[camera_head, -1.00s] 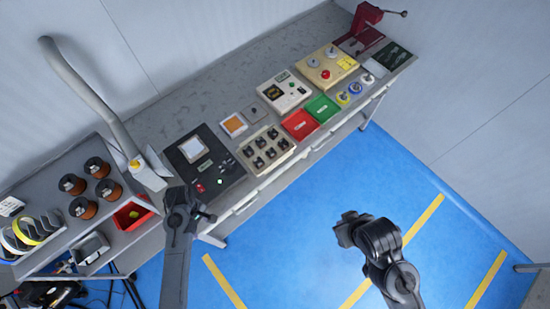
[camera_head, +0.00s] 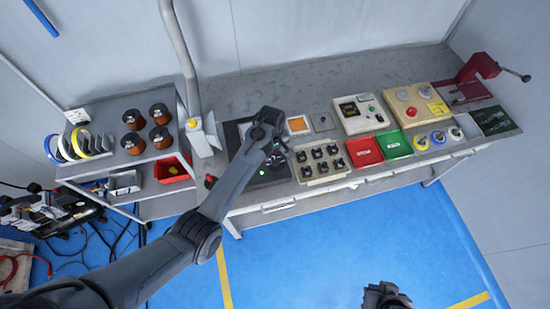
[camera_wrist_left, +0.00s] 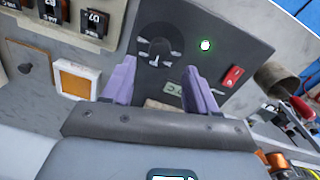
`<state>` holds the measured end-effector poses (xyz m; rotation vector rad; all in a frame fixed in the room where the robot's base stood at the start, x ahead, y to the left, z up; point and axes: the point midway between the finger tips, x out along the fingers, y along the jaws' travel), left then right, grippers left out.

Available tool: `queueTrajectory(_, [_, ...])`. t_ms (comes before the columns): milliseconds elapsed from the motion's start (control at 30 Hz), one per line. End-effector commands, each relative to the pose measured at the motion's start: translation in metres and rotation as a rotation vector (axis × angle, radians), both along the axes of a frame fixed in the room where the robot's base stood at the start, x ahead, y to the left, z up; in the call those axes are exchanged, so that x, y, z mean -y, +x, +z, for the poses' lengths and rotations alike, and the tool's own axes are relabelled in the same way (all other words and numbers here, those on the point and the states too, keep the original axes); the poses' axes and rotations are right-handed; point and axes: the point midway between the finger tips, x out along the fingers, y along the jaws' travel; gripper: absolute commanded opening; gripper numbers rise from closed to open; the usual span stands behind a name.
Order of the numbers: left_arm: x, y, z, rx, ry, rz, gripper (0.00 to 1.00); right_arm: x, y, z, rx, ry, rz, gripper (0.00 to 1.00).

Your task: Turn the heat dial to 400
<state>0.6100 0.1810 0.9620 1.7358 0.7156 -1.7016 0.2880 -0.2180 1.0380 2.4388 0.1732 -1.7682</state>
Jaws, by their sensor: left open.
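A dark control panel (camera_head: 268,178) lies on the bench, partly hidden by my left arm in the head view. In the left wrist view the panel (camera_wrist_left: 238,52) carries a black round dial (camera_wrist_left: 155,44) with pale marks around it; the setting is too small to read. A lit green lamp (camera_wrist_left: 205,45) and a red switch (camera_wrist_left: 232,77) sit to its right. My left gripper (camera_head: 284,146) is over the panel. In the wrist view its two purple fingers (camera_wrist_left: 158,85) are apart and empty, with the dial just beyond them. My right gripper (camera_head: 385,295) is only partly visible at the bottom edge.
An orange square pad (camera_head: 298,124) and a block of several black switches (camera_head: 320,160) are right of the panel. A shelf with copper spools (camera_head: 133,144) and a bent grey post (camera_head: 178,50) stand at left.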

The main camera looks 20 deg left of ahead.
Motion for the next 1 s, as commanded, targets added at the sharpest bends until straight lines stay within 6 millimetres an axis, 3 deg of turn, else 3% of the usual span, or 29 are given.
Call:
queueTrajectory(300, [0.001,0.001,-0.044,-0.001,0.0,-0.001,0.58,0.001,-0.001,-0.007,-0.002,-0.004,0.002,0.0])
queueTrajectory(767, [0.002,0.002,-0.054,0.0,0.0,-0.001,0.58,0.001,-0.001,-0.009,-0.004,-0.003,0.002,0.0])
queueTrajectory(833, [0.002,0.002,-0.054,0.0,0.0,-0.001,0.52,0.001,-0.001,-0.009,-0.004,-0.003,0.001,0.0])
queueTrajectory(1000, [0.002,0.002,-0.054,0.0,0.0,-0.001,0.26,0.0,-0.001,-0.009,-0.004,-0.001,0.0,0.0])
